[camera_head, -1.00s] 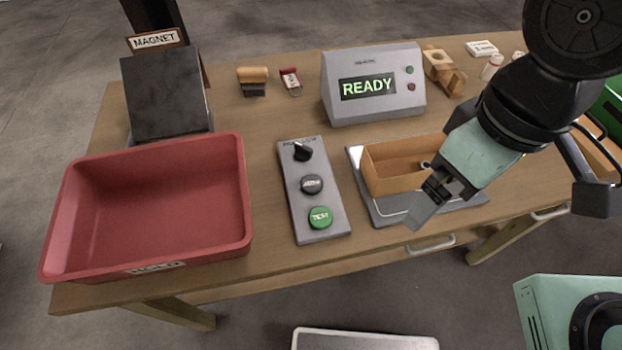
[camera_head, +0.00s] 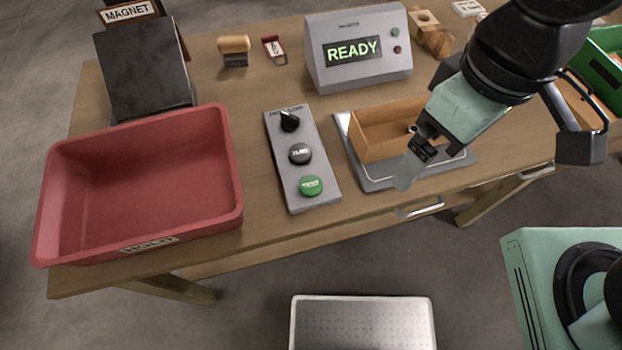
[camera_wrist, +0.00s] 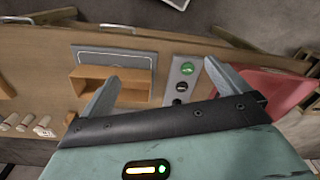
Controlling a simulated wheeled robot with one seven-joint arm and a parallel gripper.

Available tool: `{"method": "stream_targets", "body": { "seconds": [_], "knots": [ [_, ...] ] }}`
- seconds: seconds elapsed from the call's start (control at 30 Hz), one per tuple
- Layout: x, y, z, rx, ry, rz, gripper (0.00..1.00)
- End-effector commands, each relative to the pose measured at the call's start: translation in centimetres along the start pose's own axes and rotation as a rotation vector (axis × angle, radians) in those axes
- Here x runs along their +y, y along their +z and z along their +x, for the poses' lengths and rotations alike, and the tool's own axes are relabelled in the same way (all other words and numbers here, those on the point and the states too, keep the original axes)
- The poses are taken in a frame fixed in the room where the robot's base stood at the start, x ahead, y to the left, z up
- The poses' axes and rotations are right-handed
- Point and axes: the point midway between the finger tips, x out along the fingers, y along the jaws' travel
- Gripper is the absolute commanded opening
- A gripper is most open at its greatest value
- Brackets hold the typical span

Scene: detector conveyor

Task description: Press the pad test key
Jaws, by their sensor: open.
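The green TEST key (camera_head: 311,186) is a round button at the near end of a grey control panel (camera_head: 317,203). A dark ZERO button (camera_head: 300,153) and a black knob (camera_head: 290,121) sit farther up the same panel. My gripper (camera_head: 404,172) is to the right of the panel, apart from it, in front of the wooden tray (camera_head: 375,151). In the wrist view, my open gripper (camera_wrist: 158,86) has nothing between its fingers. The green key (camera_wrist: 187,68) shows there between the fingertips, near the right finger, with the ZERO button just below it.
The wooden tray sits on a grey pad (camera_head: 374,185). A red HOLD bin (camera_head: 232,200) stands left of the panel. A grey box (camera_head: 318,75) reading READY stands behind. A dark MAGNET block (camera_head: 145,70) is at back left. Bare tabletop lies between panel and bin.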

Motion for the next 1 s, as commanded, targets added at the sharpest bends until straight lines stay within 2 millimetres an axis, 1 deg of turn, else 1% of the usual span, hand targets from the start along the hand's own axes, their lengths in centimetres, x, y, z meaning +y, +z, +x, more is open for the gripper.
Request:
{"method": "stream_targets", "body": {
  "seconds": [0.03, 0.07, 0.1, 0.17, 0.2, 0.27, 0.3, 0.37, 1.0],
  "knots": [
    [0.00, 0.00, 0.00, 0.000, 0.000, 0.000, 0.92],
    [0.00, 0.00, 0.00, 0.000, 0.000, 0.000, 0.83],
    [0.00, 0.00, 0.00, 0.000, 0.000, 0.000, 0.72],
    [0.00, 0.00, 0.00, 0.000, 0.000, 0.000, 0.56],
    [0.00, 0.00, 0.00, 0.000, 0.000, 0.000, 0.44],
    [0.00, 0.00, 0.00, 0.000, 0.000, 0.000, 0.28],
    [0.00, 0.00, 0.00, 0.000, 0.000, 0.000, 0.17],
    [0.00, 0.00, 0.00, 0.000, 0.000, 0.000, 0.00],
    [0.00, 0.00, 0.00, 0.000, 0.000, 0.000, 0.00]
  ]
}}
